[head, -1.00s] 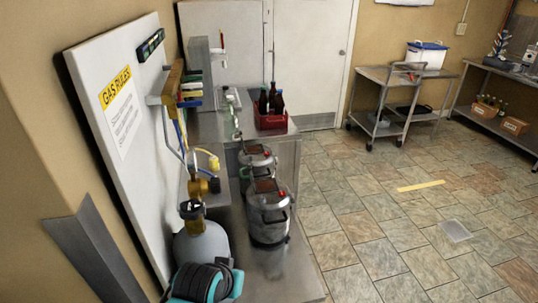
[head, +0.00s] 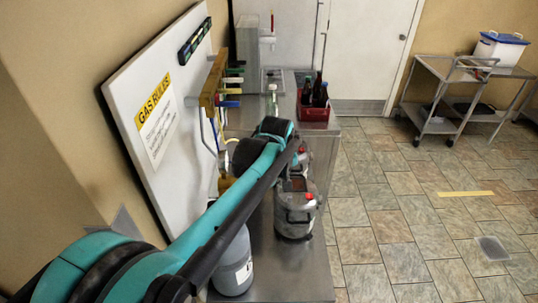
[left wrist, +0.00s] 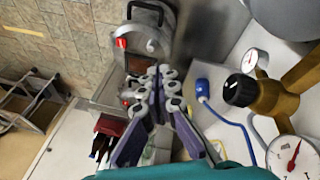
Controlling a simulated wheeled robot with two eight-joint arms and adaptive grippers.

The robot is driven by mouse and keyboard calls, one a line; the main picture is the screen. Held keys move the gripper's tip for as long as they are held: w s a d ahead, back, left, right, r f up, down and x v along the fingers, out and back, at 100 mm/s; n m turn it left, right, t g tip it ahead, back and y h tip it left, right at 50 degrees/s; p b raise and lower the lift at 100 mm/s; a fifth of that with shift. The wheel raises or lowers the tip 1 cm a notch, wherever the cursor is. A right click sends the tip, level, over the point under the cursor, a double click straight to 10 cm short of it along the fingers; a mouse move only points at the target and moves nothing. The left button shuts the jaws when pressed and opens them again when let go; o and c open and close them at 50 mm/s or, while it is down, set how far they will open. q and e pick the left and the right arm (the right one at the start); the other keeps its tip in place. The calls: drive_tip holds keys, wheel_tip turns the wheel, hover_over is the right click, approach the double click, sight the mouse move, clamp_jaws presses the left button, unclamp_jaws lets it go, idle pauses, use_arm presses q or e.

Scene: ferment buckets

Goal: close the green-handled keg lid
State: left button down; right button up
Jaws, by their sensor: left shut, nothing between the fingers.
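A steel keg (head: 296,212) with a red knob on its lid stands on the steel bench. A second keg behind it is mostly hidden by my left arm in the head view. The left wrist view shows a keg (left wrist: 158,18) with a black handle and a red knob at the top. I cannot make out a green handle in the current frames. My left gripper (left wrist: 158,78) is shut and empty, its tips appearing just below that keg in the left wrist view; contact cannot be told. My right gripper is not in view.
A red crate of bottles (head: 315,112) stands at the bench's far end. A grey gas cylinder (head: 234,268) stands at the near left, beside the GAS RULES board (head: 158,110). Brass fittings with gauges (left wrist: 262,98) are close on the right in the wrist view.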

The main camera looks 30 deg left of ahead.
use_arm(q)
drive_tip(key=w+a+f+n+g+p, duration=0.25)
drive_tip(key=w+a+n+p, duration=0.85)
drive_tip(key=a, duration=0.6)
drive_tip(key=shift+g, duration=0.45)
drive_tip(key=f, duration=0.3)
drive_tip(key=w+f+b, duration=0.1)
drive_tip(key=f, duration=0.2)
drive_tip(key=f+b, duration=0.1)
drive_tip(key=f, duration=0.2)
drive_tip(key=shift+w+f, duration=0.1)
drive_tip(key=shift+w, duration=0.05)
drive_tip(key=d, duration=0.2)
drive_tip(key=w+d+r, duration=0.1)
drive_tip(key=shift+w+d+r, duration=0.1)
drive_tip(key=shift+d, duration=0.15)
drive_tip(key=shift+d, duration=0.1)
drive_tip(key=shift+w+d+r+b, duration=0.15)
drive_tip(key=shift+d+r+b, duration=0.05)
drive_tip(key=shift+b, duration=0.1)
